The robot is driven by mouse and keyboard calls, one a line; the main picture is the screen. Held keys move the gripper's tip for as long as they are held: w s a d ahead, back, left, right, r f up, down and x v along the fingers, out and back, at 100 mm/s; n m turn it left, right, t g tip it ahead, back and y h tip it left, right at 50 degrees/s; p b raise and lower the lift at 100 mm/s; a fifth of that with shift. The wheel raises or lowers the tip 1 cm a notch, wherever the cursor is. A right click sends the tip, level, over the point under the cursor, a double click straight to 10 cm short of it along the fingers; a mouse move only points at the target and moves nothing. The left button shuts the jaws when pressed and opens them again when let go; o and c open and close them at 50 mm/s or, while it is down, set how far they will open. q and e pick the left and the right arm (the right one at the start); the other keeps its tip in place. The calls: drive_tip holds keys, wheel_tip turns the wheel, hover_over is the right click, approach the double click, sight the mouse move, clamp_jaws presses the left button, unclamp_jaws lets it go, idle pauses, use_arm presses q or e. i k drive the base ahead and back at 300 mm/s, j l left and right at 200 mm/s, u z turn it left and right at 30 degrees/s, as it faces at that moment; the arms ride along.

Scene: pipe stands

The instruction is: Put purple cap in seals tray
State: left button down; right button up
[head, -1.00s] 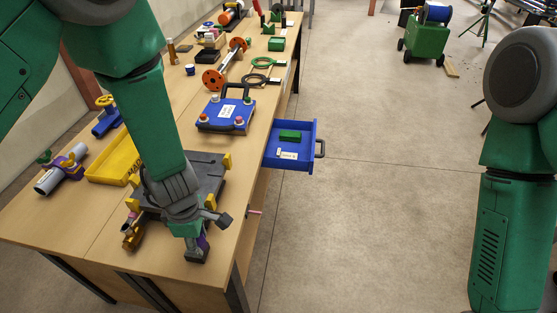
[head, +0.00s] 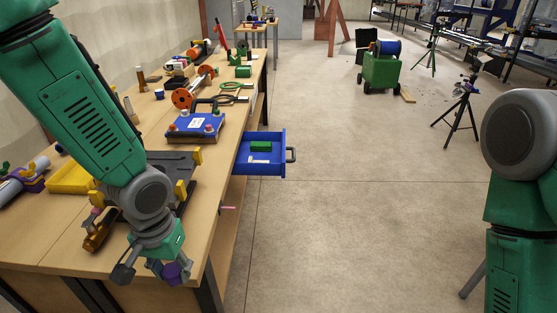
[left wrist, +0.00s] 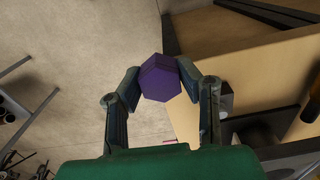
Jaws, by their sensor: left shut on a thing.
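The purple cap (left wrist: 160,78) is a hexagonal piece held between the two fingertips of my left gripper (left wrist: 163,82) in the left wrist view. In the head view the cap (head: 172,272) shows at the end of my left gripper (head: 166,266), over the near right edge of the bench, with bare floor behind it in the wrist view. A yellow tray (head: 70,180) lies on the bench at the left, partly behind my left arm; I cannot read a label marking it as the seals tray. My right gripper is out of view.
An open blue drawer (head: 270,166) with a green block sticks out from the bench's right side. A dark fixture (head: 180,163) with yellow clamps and a blue case (head: 196,127) stand on the bench (head: 222,185).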

sight(252, 155)
drive_tip(key=i+z, duration=0.2)
drive_tip(key=i, duration=0.75)
drive_tip(key=i+u, duration=0.15)
drive_tip(key=i, duration=0.35)
drive_tip(key=i+l+u, duration=0.15)
drive_tip(key=i, duration=0.35)
drive_tip(key=i+l+u, duration=0.15)
drive_tip(key=i, duration=0.35)
